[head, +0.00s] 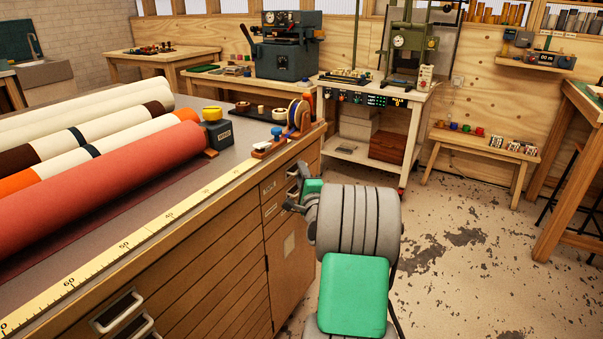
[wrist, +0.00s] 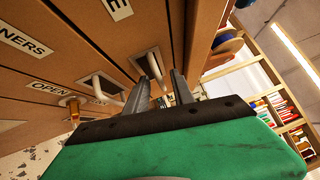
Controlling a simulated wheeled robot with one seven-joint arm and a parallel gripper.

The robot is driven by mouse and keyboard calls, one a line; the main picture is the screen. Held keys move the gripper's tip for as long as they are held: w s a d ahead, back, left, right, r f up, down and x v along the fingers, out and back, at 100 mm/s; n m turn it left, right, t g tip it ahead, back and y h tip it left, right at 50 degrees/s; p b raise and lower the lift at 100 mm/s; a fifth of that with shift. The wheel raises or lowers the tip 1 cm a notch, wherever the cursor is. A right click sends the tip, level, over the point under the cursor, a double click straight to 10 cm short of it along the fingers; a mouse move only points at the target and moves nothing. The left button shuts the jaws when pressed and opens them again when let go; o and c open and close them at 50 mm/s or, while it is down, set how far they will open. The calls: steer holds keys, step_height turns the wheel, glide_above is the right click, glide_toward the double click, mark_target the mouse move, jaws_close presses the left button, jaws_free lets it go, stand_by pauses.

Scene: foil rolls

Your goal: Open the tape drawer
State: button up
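A wooden cabinet under the bench has small labelled drawers at its right end (head: 270,188). In the wrist view a label ending in "E" (wrist: 117,6) is on the top drawer front in sight; the rest of the word is cut off, so I cannot confirm it is the tape drawer. A pale bar handle (wrist: 150,62) sits below that label. My gripper (wrist: 164,76) is open, its two dark fingers pointing at the drawer fronts. The fingertips are close to this handle; contact is unclear. In the head view my gripper is small and partly hidden by my arm.
Another pale handle (wrist: 96,88) and a label starting "OPEN" (wrist: 54,91) are on neighbouring drawer fronts. Open floor (head: 455,260) is to the right; a white cart (head: 372,150) stands behind.

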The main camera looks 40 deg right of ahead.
steer(key=shift+c, duration=0.4)
jaws_close()
stand_by(1.0)
